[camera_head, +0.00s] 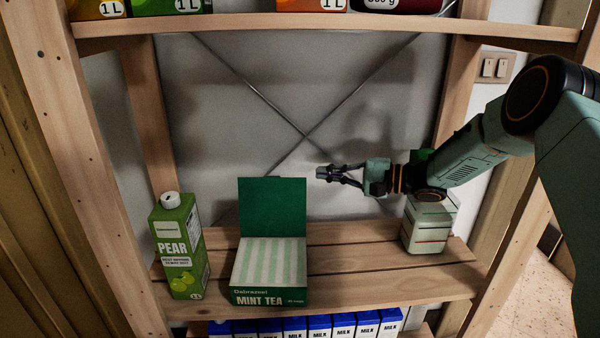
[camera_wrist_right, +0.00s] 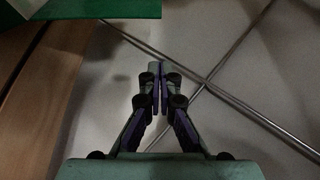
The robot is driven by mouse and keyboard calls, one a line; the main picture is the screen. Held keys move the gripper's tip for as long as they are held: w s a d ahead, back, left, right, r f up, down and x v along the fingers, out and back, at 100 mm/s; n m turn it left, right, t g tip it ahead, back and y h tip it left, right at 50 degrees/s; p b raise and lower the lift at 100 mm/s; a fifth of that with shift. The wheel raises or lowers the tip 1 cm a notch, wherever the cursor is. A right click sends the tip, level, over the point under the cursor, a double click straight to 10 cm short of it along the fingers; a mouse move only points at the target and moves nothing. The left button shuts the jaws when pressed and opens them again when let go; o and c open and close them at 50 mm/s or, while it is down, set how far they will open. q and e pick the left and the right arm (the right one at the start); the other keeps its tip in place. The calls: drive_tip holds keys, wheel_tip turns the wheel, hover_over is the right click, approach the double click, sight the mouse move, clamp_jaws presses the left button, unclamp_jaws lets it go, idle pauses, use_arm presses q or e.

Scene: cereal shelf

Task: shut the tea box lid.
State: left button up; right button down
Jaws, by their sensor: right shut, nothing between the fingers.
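The green mint tea box (camera_head: 270,297) stands on the middle wooden shelf with its lid (camera_head: 272,207) raised upright at the back. Pale green and white striped contents show inside it. My right gripper (camera_head: 322,173) is shut and empty, to the right of the lid near its upper edge and apart from it. In the right wrist view the shut fingertips (camera_wrist_right: 155,70) point toward the back wall, and the green lid (camera_wrist_right: 120,8) shows at the top left. My left gripper is not in view.
A green pear juice carton (camera_head: 178,250) stands left of the tea box. A pale container (camera_head: 428,225) stands at the right under my forearm. Crossed metal braces (camera_head: 300,130) run behind. Milk cartons (camera_head: 318,327) sit below, and the shelf (camera_head: 360,283) is clear right of the box.

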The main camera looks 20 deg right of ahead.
sight(273, 206)
drive_tip(key=w+a+b, duration=0.2)
drive_tip(key=a+b, duration=0.3)
drive_tip(key=a, duration=0.3)
drive_tip(key=shift+a, duration=0.25)
idle(0.4)
drive_tip(key=shift+w, duration=0.1)
